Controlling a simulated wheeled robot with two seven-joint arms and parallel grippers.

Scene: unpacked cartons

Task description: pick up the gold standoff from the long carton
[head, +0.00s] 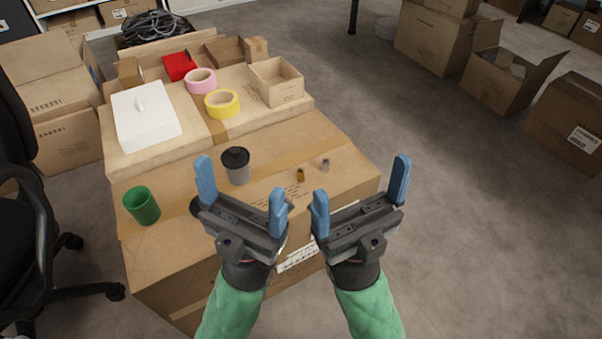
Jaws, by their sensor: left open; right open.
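A small gold standoff (300,175) stands on top of the long carton (165,262), towards its right part. My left gripper (240,195) is open and empty, over the carton's front edge, left of and nearer than the standoff. My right gripper (360,188) is open and empty, to the right of and nearer than the standoff. Neither gripper touches the standoff. My grippers hide part of the carton's front.
A grey cup with a black lid (237,168) and a green cup (142,206) stand on the long carton. Behind are a white box (145,117), pink tape (201,80), yellow tape (222,103) and a small open box (276,82). A black chair (30,230) stands left.

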